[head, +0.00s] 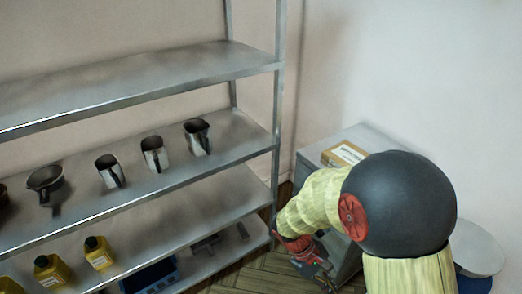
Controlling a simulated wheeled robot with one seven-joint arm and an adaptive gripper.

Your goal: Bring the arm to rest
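My arm shows at the right of the head view, with a large dark round joint and pale sleeved links. It bends down to the left, past the end of the shelf rack. My gripper (326,280) is at the low end of the arm, small and dark beyond a red wrist part. It hangs over the wooden floor near the grey cabinet. Its fingers are too small and partly cut off to tell whether they are open or shut. I see no object in it.
A metal shelf rack (150,83) fills the left. It bears metal jugs (155,154), a small pan (46,180), yellow bottles (98,253) and a blue device (150,278). A grey cabinet (312,165) with a cardboard box (344,154) stands behind my arm. A round pale lid (477,248) is at right.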

